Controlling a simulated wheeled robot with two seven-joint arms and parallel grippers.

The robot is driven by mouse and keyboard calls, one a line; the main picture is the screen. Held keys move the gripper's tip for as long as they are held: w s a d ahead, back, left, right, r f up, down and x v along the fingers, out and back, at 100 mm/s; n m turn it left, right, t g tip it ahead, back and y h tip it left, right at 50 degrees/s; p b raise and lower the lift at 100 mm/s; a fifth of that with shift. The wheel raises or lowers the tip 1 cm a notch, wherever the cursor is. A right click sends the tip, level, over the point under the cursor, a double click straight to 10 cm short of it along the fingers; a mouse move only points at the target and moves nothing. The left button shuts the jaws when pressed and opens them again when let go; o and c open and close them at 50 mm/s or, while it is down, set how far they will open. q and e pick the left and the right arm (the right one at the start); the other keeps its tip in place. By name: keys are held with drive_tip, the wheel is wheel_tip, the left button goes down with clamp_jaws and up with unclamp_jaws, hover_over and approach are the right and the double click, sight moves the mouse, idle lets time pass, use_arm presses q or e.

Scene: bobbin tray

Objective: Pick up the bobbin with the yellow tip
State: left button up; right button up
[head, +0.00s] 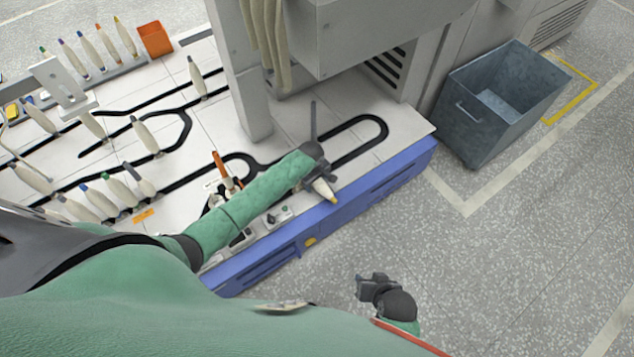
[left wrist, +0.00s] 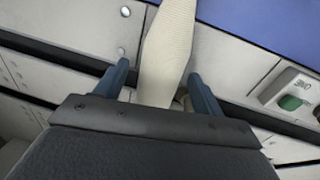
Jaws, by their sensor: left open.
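The bobbin with the yellow tip (head: 324,190) is cream-white and lies at the blue front edge of the machine table in the head view, its yellow tip toward the lower right. My left gripper (head: 316,174) is right over it, and partly hides it. In the left wrist view the pale bobbin body (left wrist: 168,45) runs between the two blue fingers of my left gripper (left wrist: 158,74). The fingers are apart, with a visible gap on the bobbin's left side. The yellow tip is outside that view. My right gripper (head: 370,284) hangs over the floor, away from the table.
Several other bobbins with coloured tips stand on the white table (head: 200,145) at the left. A grey post (head: 240,80) rises behind my left forearm. A grey bin (head: 500,100) stands at the right. The floor in front is clear.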

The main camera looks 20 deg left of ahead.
use_arm(q)
drive_tip(key=c, duration=1.1)
